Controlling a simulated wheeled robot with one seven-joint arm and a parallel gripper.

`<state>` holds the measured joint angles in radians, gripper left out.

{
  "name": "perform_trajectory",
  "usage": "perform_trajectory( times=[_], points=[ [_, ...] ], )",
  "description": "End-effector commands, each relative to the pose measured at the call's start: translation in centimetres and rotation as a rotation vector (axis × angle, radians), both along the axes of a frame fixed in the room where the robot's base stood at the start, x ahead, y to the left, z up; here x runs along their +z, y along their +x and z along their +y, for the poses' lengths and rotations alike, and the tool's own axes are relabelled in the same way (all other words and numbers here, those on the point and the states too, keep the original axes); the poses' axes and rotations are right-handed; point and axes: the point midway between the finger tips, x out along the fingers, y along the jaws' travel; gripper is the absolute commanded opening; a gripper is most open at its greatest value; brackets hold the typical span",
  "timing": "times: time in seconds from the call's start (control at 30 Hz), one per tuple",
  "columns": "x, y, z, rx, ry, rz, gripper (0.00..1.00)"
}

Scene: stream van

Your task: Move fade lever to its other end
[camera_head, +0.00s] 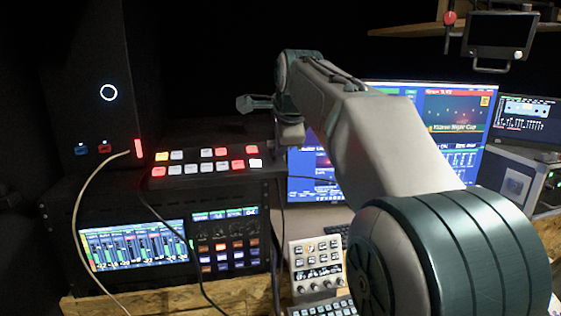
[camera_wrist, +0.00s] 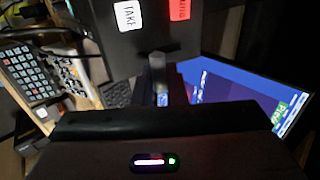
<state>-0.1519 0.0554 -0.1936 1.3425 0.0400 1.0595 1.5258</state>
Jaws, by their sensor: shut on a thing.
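The fade lever (camera_wrist: 157,61) shows in the wrist view as a small grey rounded handle at the edge of the dark switcher panel (camera_wrist: 145,38). My gripper (camera_wrist: 160,76) is shut on it, with the dark fingers close around the handle. The lever's slot and lower part are hidden by the fingers, so its exact position along its travel cannot be told. In the head view the switcher panel (camera_head: 205,171) lies on top of the equipment rack, and my arm covers its right end and the lever.
The panel has a white TAKE button (camera_wrist: 128,16) and a red button (camera_wrist: 179,9) close to the lever. A large monitor (camera_head: 450,120) stands behind my arm. A control pad (camera_head: 316,268) is below on the desk. A cable (camera_head: 78,215) hangs at the left.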

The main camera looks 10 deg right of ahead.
Motion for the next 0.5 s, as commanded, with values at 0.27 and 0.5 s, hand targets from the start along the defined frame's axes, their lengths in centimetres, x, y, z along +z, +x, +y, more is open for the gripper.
perform_trajectory(
  times=[0.27, 0.5],
  points=[
    [-1.0, -0.65, -0.08, -0.001, -0.002, -0.115, 0.0],
    [-0.92, -0.87, -0.05, -0.001, 0.0, -0.165, 0.0]
  ],
)
